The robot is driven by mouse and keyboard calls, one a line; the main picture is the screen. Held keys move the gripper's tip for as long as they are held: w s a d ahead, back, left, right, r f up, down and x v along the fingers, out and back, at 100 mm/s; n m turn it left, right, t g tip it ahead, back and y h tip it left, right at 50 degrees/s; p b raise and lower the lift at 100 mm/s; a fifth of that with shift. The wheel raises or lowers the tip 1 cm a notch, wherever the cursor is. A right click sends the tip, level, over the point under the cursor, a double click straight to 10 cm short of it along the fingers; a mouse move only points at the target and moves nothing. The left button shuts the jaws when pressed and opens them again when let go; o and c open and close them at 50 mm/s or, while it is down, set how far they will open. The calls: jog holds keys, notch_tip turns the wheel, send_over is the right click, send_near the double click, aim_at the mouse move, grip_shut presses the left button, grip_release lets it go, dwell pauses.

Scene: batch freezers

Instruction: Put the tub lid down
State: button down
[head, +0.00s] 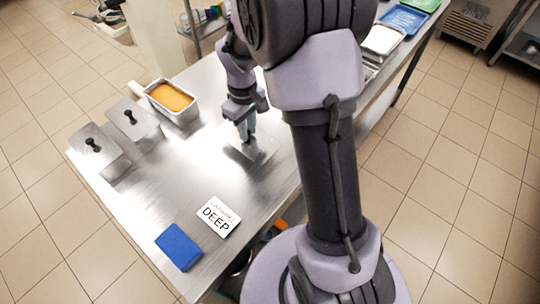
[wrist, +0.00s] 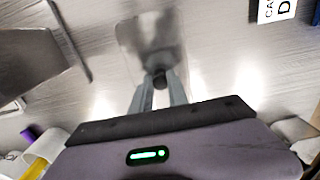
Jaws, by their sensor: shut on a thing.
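My gripper (head: 246,136) is shut on the dark knob of the tub lid (head: 262,156), a flat shiny metal plate. In the wrist view the lid (wrist: 150,32) lies beyond the fingertips (wrist: 160,88), which close around its knob. The lid is at or just above the steel table; I cannot tell whether it touches. An open metal tub (head: 190,117) with orange contents stands to the left of my gripper. Part of the lid is hard to make out against the reflective steel.
Two lidded tubs with black knobs, a nearer one (head: 98,158) and a farther one (head: 133,127), stand at the table's left. A blue block (head: 178,247) and a white card reading DEEP (head: 219,217) lie near the front edge. Trays (head: 404,19) are at the back right.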

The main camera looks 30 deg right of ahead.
jog(key=s+d, duration=0.1)
jog(key=s, duration=0.2)
jog(key=s+d+b, duration=0.1)
jog(key=s, duration=0.2)
jog(key=s+d+f+b, duration=0.1)
jog(key=s+d, duration=0.1)
jog(key=shift+s, duration=0.4)
jog(key=f, duration=0.1)
jog(key=f+b, duration=0.2)
jog(key=shift+s+f, duration=0.3)
jog(key=shift+w+f, duration=0.15)
jog(key=shift+r, duration=0.2)
jog(key=shift+f, duration=0.15)
jog(key=c, duration=1.3)
grip_release()
